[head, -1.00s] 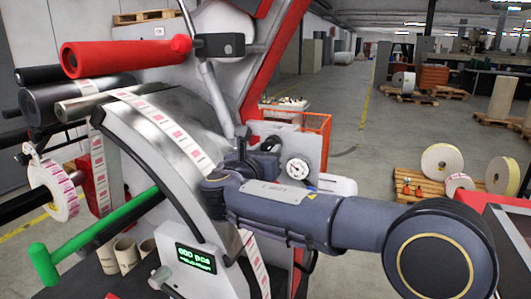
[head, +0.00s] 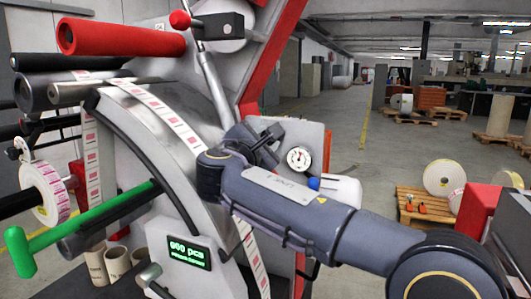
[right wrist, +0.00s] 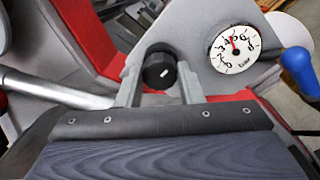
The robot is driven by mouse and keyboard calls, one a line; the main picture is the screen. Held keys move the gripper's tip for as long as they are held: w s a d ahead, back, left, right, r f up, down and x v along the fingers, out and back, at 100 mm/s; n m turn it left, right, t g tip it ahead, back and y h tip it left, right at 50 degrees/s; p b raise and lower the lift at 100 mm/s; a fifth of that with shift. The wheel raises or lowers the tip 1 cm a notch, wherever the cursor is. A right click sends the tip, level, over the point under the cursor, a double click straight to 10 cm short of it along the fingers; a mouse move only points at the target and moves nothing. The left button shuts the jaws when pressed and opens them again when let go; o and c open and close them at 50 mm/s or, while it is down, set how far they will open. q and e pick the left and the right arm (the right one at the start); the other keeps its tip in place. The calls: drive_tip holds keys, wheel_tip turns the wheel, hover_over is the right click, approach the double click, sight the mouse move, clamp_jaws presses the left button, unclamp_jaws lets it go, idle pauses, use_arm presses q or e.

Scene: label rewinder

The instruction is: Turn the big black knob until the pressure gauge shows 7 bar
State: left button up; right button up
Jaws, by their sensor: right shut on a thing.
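The big black knob (right wrist: 158,72) sits on the light panel in the right wrist view, between the two fingers of my right gripper (right wrist: 158,88). The gripper is shut on it. In the head view, my right gripper (head: 262,144) reaches the panel from the right and largely hides the knob. The pressure gauge (right wrist: 235,48) is a white round dial marked "bar", just right of the knob. Its red needle points up and slightly left, near the middle of the scale; the exact value is too small to read. The gauge also shows in the head view (head: 299,159). My left gripper is not in view.
A blue-tipped part (right wrist: 298,68) stands right of the gauge. A silver rod (right wrist: 60,86) runs left of the knob. Left of my arm are the label web (head: 165,112), a green-handled bar (head: 85,225) and a counter display (head: 188,252). Pallets with rolls stand behind.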

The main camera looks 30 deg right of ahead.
drive_tip(key=shift+f+m+g+b, duration=0.15)
drive_tip(key=shift+m+g+b, duration=0.15)
drive_tip(key=shift+m+b, duration=3.95)
drive_tip(key=shift+m+p, duration=0.8)
drive_tip(key=shift+m, duration=0.15)
drive_tip(key=o, duration=1)
drive_tip(key=shift+c, duration=0.2)
drive_tip(key=shift+a, duration=0.1)
drive_tip(key=b+v, duration=0.1)
drive_tip(key=v, duration=0.6)
drive_tip(key=shift+s+a+b, duration=0.25)
drive_tip(key=shift+b, duration=0.05)
